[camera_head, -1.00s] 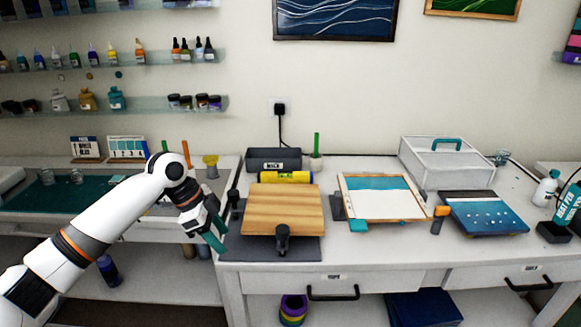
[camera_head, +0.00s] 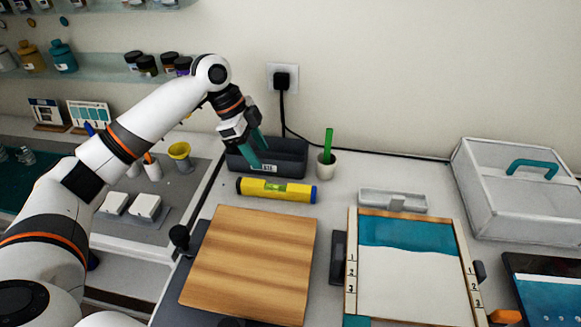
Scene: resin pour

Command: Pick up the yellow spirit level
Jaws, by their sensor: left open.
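My left gripper (camera_head: 260,156) has teal fingers and is open. It hangs above the left part of the level, in front of the bin, apart from the level as far as I can tell. The fingers overlap the bin in the view. My right gripper does not show.
The wooden board (camera_head: 250,262) lies in front of the level. The dark grey bin (camera_head: 292,160) stands close behind it. A framed teal and white panel (camera_head: 408,270) and a grey case (camera_head: 525,200) lie further right.

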